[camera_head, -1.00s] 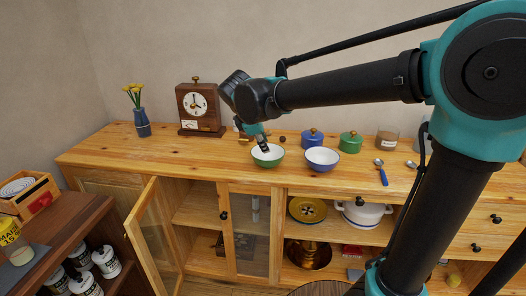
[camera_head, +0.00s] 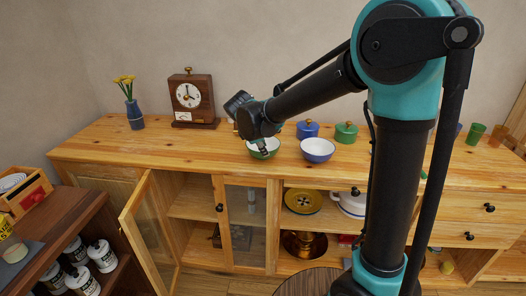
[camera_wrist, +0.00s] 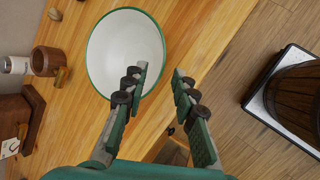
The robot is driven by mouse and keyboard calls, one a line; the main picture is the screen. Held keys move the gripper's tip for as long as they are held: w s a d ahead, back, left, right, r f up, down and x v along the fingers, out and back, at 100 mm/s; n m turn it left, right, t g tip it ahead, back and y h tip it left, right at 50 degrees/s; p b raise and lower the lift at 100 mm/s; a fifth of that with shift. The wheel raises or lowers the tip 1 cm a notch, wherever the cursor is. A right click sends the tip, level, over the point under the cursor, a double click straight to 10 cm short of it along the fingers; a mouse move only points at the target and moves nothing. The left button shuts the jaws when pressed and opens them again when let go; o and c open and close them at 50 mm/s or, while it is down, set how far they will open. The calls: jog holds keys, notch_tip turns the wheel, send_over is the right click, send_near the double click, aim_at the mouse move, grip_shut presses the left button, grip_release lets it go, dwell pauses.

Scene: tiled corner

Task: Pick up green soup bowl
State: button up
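The green soup bowl (camera_head: 272,151), white inside with a green rim, stands upright on the wooden cabinet top, left of a blue bowl (camera_head: 318,152). In the wrist view the green bowl (camera_wrist: 112,50) fills the upper left. My gripper (camera_wrist: 160,73) is open and empty. In that view one finger overlaps the bowl's inside and the other lies just outside the rim, with the rim edge showing in the gap. I cannot tell whether a finger touches it. In the head view my wrist hides most of the fingers just above the bowl.
A blue pot (camera_head: 307,131) and a green pot (camera_head: 346,133) stand behind the bowls. A clock (camera_head: 192,98) and a flower vase (camera_head: 134,115) stand to the left. A cabinet door (camera_head: 150,232) hangs open below. The cabinet top's front left is clear.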

jog(key=x, duration=0.5)
grip_shut()
dwell(0.3)
